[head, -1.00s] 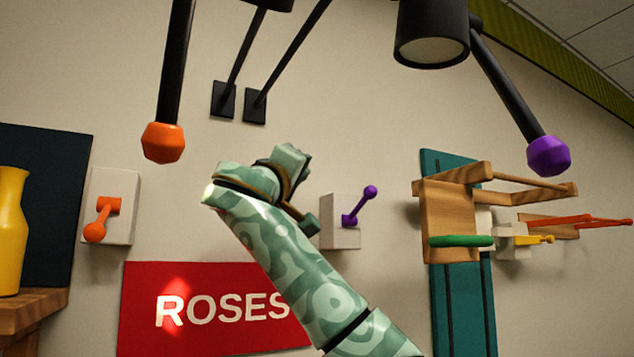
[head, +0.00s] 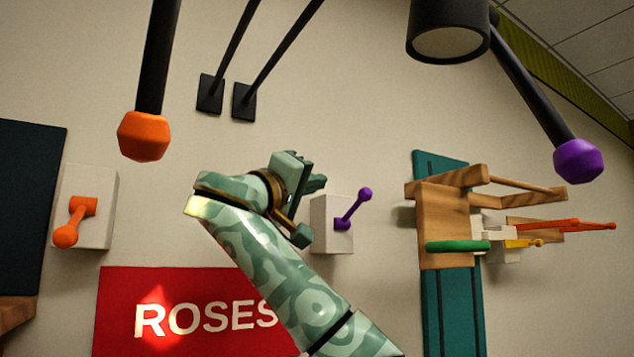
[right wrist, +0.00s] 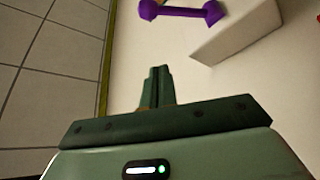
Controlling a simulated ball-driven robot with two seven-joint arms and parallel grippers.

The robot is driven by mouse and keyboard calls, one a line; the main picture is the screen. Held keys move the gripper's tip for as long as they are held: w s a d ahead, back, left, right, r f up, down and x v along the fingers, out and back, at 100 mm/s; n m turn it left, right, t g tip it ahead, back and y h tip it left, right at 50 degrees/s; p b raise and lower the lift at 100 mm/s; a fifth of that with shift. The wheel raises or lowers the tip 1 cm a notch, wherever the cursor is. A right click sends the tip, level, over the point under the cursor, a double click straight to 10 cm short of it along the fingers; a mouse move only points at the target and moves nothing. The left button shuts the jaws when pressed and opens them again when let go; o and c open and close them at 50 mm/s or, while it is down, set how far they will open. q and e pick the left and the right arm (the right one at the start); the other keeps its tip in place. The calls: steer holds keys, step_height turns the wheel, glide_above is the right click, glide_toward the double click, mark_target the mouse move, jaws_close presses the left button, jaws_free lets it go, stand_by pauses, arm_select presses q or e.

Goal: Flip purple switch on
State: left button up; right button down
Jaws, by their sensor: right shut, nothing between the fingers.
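The purple switch is a purple lever (head: 354,208) with a round knob, mounted on a white wall box (head: 331,236). The lever slants up and to the right in the head view. In the right wrist view the purple lever (right wrist: 182,11) lies at the top edge, partly cut off, with its white box (right wrist: 238,32) to the right. My right gripper (head: 318,184) is in front of the wall, just left of the knob in the picture. Its fingers (right wrist: 159,72) are shut and empty, and appear apart from the lever. My left gripper is not in view.
An orange switch (head: 75,222) on a white box is at the left, above a red ROSES sign (head: 180,345). A wooden rack (head: 444,235) with coloured parts stands out at the right.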

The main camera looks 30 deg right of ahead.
step_height(320, 180, up, 3)
steer(key=p, duration=0.4)
glide_above(353, 208)
steer(key=w+a, duration=0.1)
steer(key=a, duration=0.1)
steer(key=s+f+b, duration=0.1)
steer(key=s+f, duration=0.2)
steer(key=shift+f, duration=0.25)
